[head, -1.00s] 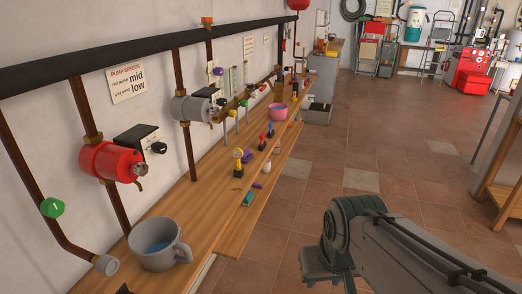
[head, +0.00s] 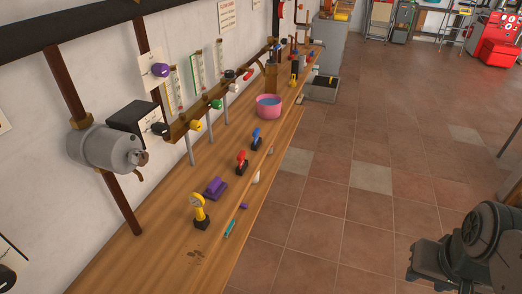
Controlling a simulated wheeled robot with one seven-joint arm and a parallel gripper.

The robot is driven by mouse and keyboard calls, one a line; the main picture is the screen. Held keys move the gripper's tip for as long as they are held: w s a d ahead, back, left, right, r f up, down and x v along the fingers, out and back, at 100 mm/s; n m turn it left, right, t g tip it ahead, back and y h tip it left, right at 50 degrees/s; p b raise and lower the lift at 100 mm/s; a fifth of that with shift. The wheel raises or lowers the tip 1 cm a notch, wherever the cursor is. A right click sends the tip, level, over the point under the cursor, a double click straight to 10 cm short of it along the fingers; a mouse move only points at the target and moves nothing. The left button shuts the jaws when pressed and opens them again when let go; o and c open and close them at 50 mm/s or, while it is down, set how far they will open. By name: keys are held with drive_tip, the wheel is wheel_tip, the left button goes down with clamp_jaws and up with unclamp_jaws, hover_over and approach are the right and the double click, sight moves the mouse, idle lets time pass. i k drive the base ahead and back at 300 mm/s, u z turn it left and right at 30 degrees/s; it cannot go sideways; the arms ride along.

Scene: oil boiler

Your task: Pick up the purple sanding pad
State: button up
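The purple sanding pad (head: 215,188) appears to be the purple block lying on the wooden bench (head: 165,255), just behind a yellow gauge-like item (head: 199,210). It lies free, with nothing on top of it. A smaller purple piece (head: 244,206) lies nearer the bench's front edge. Part of my dark grey arm shows at the lower right, over the floor and well apart from the bench. No gripper fingers can be made out.
A teal stick-like item (head: 230,228), a red-topped tool (head: 241,162), a blue-topped tool (head: 256,139) and a pink bowl (head: 268,106) stand or lie along the bench. A grey pump (head: 103,148) and yellow valve (head: 196,126) are on the wall side. The tiled floor (head: 330,210) is clear.

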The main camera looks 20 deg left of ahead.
sight(216, 188)
drive_tip(key=u, duration=0.45)
drive_tip(key=i, duration=1.1)
drive_tip(key=u, duration=1.2)
drive_tip(key=i, duration=0.45)
drive_tip(key=u, duration=0.4)
